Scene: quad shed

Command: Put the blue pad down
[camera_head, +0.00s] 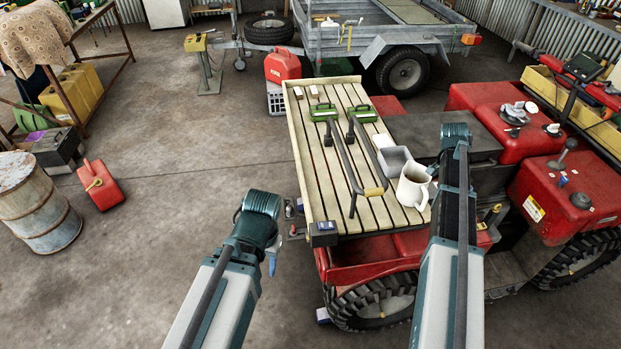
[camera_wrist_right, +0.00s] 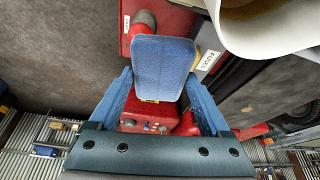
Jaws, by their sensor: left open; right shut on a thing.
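The blue pad (camera_wrist_right: 164,66) is a flat, rounded rectangle, seen face-on in the right wrist view. My right gripper (camera_wrist_right: 160,84) is shut on it, with one blue finger at each side edge. The pad is in the air, and a white curved thing shows close at its upper right. In the head view my right wrist stands over the quad, and its jaws and the pad are hidden. My left gripper (camera_head: 270,260) is open and empty, low beside the near left corner of the slatted rack (camera_head: 301,160).
Red quad bodywork (camera_head: 560,195) lies to the right.

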